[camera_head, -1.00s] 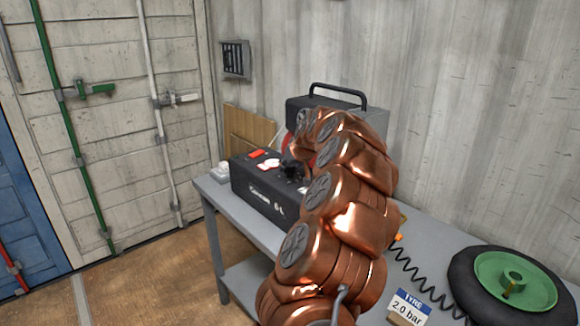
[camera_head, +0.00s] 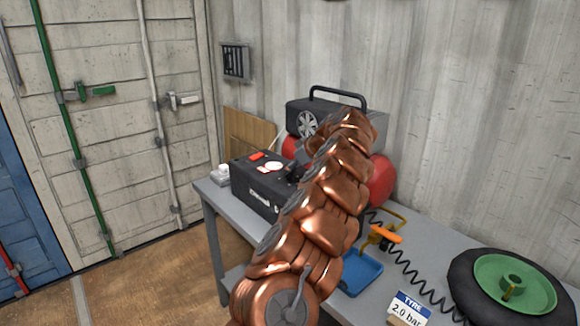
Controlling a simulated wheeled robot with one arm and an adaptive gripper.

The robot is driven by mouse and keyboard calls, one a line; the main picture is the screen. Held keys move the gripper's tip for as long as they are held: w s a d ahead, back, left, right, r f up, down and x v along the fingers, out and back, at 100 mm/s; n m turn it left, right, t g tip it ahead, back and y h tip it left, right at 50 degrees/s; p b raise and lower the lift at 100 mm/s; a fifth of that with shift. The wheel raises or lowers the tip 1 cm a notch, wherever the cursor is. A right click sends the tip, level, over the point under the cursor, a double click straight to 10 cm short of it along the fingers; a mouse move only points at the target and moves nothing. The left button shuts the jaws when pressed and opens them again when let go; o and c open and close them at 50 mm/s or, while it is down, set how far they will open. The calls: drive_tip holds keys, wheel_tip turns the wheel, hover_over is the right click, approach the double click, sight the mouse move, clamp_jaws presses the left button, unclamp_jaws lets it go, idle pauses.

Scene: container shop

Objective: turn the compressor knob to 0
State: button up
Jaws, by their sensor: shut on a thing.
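The compressor stands at the back of the grey bench: a black control box (camera_head: 258,190) in front, with a red switch (camera_head: 257,156) and a white dial (camera_head: 273,166) on top, and a red tank (camera_head: 381,181) behind. My dark gripper (camera_head: 294,171) is at the right part of the box top, mostly hidden by my copper arm. It is shut on the knob there. The knob itself and its marks are hidden, so its setting cannot be read.
On the grey bench (camera_head: 210,197) are a blue tray (camera_head: 360,272), an orange-handled tool (camera_head: 385,235), a coiled black hose (camera_head: 405,266), a "TYRE 2.0 bar" sign (camera_head: 409,308) and a wheel with a green hub (camera_head: 515,283). The floor at left is clear.

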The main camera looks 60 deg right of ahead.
drive_tip(key=shift+r+n+y+p, duration=0.15)
drive_tip(key=shift+n+y+p, duration=1.2)
drive_tip(key=shift+p, duration=0.55)
drive_tip(key=n+y+p, duration=0.1)
drive_tip(key=n+p, duration=0.1)
drive_tip(key=p, duration=0.1)
drive_tip(key=shift+n+g+p, duration=0.25)
drive_tip(key=shift+g+p, duration=0.05)
drive_tip(key=shift+p, duration=0.05)
drive_tip(key=shift+n+y+p, duration=0.45)
drive_tip(key=shift+n+p, duration=0.05)
drive_tip(key=shift+p, duration=0.4)
drive_tip(key=shift+n+g+p, duration=0.3)
drive_tip(key=shift+p, duration=0.25)
drive_tip(key=o, duration=1.2)
drive_tip(key=shift+c, duration=0.2)
drive_tip(key=shift+w+a+f+m+b, duration=0.1)
drive_tip(key=shift+f+m+b, duration=0.4)
drive_tip(key=shift+b, duration=1.15)
